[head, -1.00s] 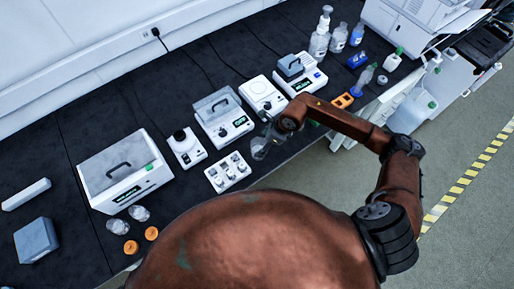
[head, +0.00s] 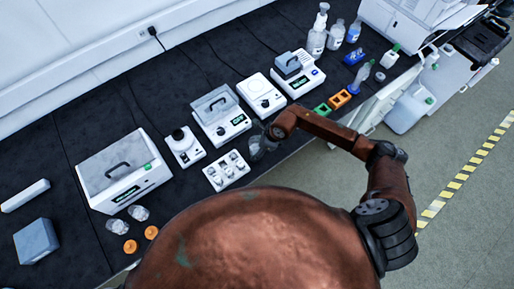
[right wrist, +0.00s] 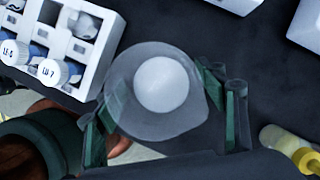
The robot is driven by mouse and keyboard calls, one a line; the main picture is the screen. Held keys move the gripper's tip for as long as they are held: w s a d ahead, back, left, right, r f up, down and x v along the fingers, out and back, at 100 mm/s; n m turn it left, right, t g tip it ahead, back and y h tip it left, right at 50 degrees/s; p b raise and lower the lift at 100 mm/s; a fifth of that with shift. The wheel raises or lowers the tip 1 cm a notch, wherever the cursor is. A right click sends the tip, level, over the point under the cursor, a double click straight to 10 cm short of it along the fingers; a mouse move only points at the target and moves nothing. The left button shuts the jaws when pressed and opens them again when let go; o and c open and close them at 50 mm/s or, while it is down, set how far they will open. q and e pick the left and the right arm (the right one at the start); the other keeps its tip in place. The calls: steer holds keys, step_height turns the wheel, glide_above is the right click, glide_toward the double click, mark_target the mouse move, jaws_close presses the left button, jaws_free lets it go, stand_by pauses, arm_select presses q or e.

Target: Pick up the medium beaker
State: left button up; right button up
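A clear glass beaker (right wrist: 188,122) shows large in the right wrist view, with a round white patch inside its outline. My right gripper (right wrist: 160,112) has its green-padded fingers spread on either side of the glass; whether the pads touch it cannot be told. In the head view, small glassware (head: 256,148) stands by the bench's front edge, beside my right gripper (head: 272,137). The fingers are too small and dark there to make out. My left gripper is not in view.
A white vial rack (head: 226,171) stands just left of the glassware; it also shows in the right wrist view (right wrist: 98,28). Behind are a balance (head: 222,116) and a white hotplate (head: 261,96). Green (head: 322,109) and orange (head: 340,99) racks lie to the right.

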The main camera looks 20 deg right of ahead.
steer(key=c, duration=1.1)
steer(key=shift+c, duration=0.2)
steer(key=shift+r, duration=0.15)
